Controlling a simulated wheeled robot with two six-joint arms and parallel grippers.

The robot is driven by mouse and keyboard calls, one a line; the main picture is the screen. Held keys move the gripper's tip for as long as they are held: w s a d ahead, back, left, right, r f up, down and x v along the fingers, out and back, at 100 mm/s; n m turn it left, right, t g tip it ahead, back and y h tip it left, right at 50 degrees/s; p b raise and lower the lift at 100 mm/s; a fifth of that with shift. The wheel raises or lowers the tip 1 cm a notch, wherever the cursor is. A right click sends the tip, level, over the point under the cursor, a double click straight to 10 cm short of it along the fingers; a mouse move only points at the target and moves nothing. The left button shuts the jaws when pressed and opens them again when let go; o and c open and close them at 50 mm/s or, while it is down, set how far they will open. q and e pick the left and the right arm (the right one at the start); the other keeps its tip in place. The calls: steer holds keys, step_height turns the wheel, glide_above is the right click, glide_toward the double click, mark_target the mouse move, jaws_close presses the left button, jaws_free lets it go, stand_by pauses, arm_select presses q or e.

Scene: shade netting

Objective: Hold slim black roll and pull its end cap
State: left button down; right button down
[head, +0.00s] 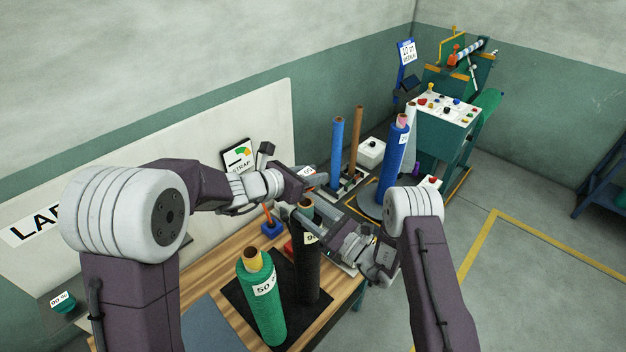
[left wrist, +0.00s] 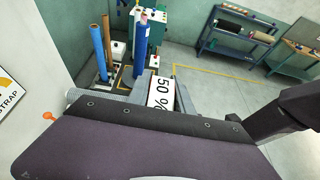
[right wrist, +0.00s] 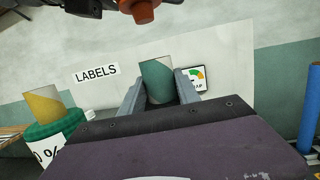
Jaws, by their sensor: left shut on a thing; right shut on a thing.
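The slim black roll (head: 306,272) stands upright on a dark mat, with a white label near its top and a brownish core end (head: 304,203). My right gripper (head: 316,219) is shut on the roll's top end. In the right wrist view a teal and tan tube end (right wrist: 157,84) sits between its fingers. I cannot tell the cap from the core there. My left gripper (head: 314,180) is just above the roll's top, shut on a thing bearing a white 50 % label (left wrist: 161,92).
A green roll (head: 262,300) stands left of the black roll on the mat (head: 238,298). A blue roll (head: 392,165) and thin blue (head: 337,150) and brown (head: 356,140) tubes stand behind. A control machine (head: 445,115) is farther back. Open floor lies right.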

arm_select(q)
steer(key=shift+r, duration=0.85)
arm_select(e)
steer(key=c, duration=0.8)
jaws_free()
arm_select(q)
steer(key=shift+d, duration=0.1)
arm_select(e)
steer(key=v, duration=1.2)
steer(key=shift+f, duration=0.1)
